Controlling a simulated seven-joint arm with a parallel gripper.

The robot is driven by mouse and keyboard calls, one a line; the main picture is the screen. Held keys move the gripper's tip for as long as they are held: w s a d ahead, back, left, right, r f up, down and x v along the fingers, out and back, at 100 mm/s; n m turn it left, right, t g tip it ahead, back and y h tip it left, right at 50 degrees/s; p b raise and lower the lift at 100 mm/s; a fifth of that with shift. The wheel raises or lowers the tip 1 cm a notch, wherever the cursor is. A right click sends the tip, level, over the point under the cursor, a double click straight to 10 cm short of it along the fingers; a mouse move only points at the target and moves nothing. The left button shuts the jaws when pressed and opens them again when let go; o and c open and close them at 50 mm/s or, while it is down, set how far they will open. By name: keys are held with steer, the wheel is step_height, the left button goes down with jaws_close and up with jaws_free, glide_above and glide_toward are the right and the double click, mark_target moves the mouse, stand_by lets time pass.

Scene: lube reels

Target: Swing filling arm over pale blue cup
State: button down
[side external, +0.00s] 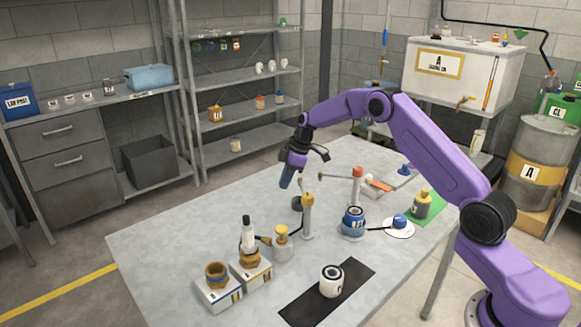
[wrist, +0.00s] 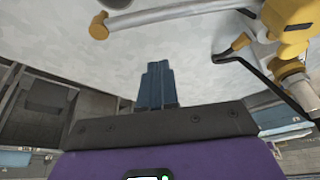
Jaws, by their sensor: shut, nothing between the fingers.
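My gripper (side external: 286,178) is shut and empty, held above the far left part of the table, with its dark blue fingers also in the wrist view (wrist: 157,82). A thin pale bar (side external: 337,175), seemingly the filling arm, extends left from an orange-topped post (side external: 357,188). Its tan round end shows ahead of my fingers in the wrist view (wrist: 98,26), apart from them. A yellow-topped post (side external: 308,215) stands nearer my gripper. A blue pot (side external: 353,222) with a dark opening stands right of that post. I cannot clearly identify a pale blue cup.
A dark hose (wrist: 262,78) and yellow fittings crowd the wrist view's right. The table's left part (side external: 165,240) is clear.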

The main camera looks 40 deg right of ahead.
steer(key=shift+s+d+f, duration=0.1)
steer(key=shift+s+d, duration=0.45)
steer(key=shift+d, duration=0.3)
steer(key=shift+s+d+f, duration=0.1)
steer(key=shift+s+d, duration=0.45)
steer(key=shift+d, duration=0.25)
steer(key=shift+d, duration=0.1)
steer(key=s+d+m+t+h, duration=0.1)
steer(key=s+d+m+h, duration=0.3)
steer(key=s+m, duration=0.9)
steer(key=shift+s+m+t, duration=0.3)
steer(key=shift+s+m, duration=0.1)
steer(key=shift+s, duration=0.2)
steer(key=shift+s+a, duration=0.1)
